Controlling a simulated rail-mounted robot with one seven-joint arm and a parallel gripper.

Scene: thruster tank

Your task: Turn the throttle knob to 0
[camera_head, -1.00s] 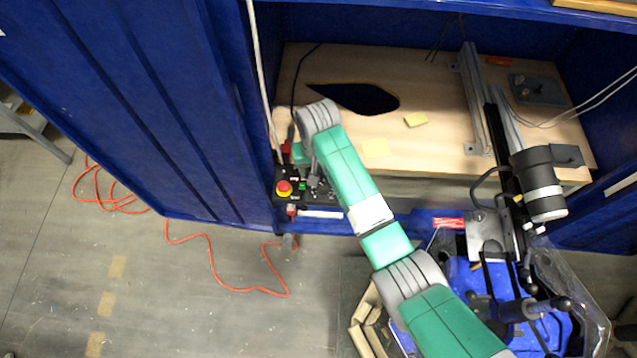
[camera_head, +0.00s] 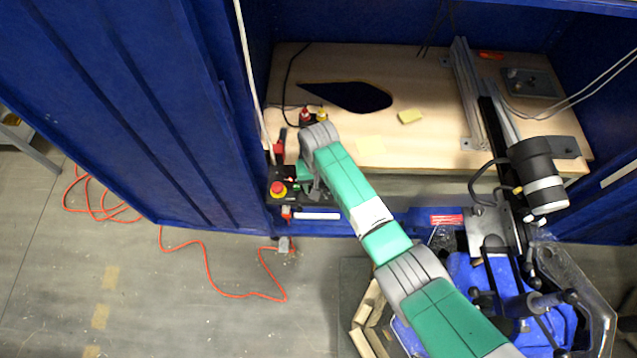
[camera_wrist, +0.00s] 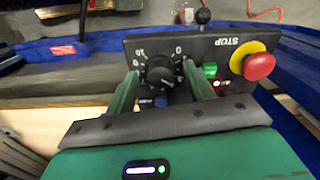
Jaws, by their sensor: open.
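The throttle knob (camera_wrist: 160,72) is a round black dial with a white mark and printed numbers around it. It sits on the black control panel (camera_wrist: 222,50), upside down in the wrist view. My gripper (camera_wrist: 160,78) is open, with one green finger on each side of the knob; I cannot tell whether either finger touches it. In the head view my arm hides the knob and most of my gripper, and the panel's left part shows at the cabinet's front edge.
A red emergency stop button (camera_wrist: 258,66) on a yellow base and a green button (camera_wrist: 210,69) sit beside the knob. A black ball-topped lever (camera_wrist: 203,17) stands at the panel's edge.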

